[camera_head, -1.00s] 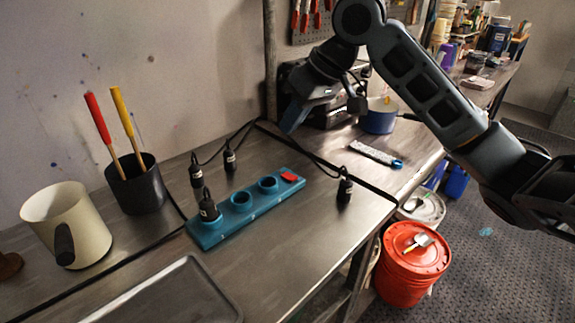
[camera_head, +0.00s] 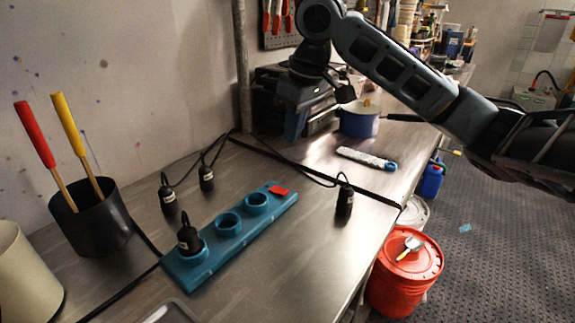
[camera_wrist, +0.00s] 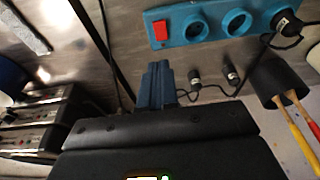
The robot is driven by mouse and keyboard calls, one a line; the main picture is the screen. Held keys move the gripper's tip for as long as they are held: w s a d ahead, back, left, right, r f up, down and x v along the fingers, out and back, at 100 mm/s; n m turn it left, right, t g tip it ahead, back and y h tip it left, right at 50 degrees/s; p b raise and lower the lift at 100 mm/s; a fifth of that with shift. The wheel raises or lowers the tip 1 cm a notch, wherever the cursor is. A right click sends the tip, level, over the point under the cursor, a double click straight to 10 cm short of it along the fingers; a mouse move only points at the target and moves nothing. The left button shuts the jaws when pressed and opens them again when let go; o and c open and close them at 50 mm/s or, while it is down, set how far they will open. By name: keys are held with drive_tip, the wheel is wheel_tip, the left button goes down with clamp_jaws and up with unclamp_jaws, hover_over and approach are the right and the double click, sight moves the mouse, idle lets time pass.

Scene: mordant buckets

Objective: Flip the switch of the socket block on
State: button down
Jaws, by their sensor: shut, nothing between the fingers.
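The blue socket block (camera_head: 240,236) lies on the metal workbench, with a row of round sockets. Its red rocker switch (camera_head: 279,191) is at the far right end; it also shows in the wrist view (camera_wrist: 160,30). I cannot tell the switch's position. A black plug (camera_head: 189,240) sits in the socket at the other end; the two sockets between look empty. My gripper (camera_head: 292,130) is shut and empty, above the bench beyond the switch end. In the wrist view its blue fingers (camera_wrist: 157,82) are together, apart from the block.
Loose black plugs (camera_head: 168,197) and (camera_head: 206,177) stand behind the block; another plug (camera_head: 344,200) stands to its right. Cables run behind. A black pot (camera_head: 92,222) holds red- and yellow-handled tools. A blue pot (camera_head: 359,122) stands farther back.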

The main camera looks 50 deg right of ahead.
approach(284, 191)
drive_tip(key=x, duration=0.5)
drive_tip(key=shift+w+f, duration=0.15)
drive_tip(key=shift+w, duration=0.1)
drive_tip(key=shift+f, duration=0.65)
drive_tip(key=shift+s+f+t+b, duration=0.25)
drive_tip(key=shift+f+t+b, duration=0.15)
drive_tip(key=shift+f, duration=0.2)
drive_tip(key=shift+r, duration=0.3)
drive_tip(key=shift+w, duration=0.1)
drive_tip(key=shift+p, duration=0.35)
drive_tip(key=shift+w+r+p, duration=0.35)
drive_tip(key=shift+w+p, duration=0.05)
drive_tip(key=shift+w, duration=0.3)
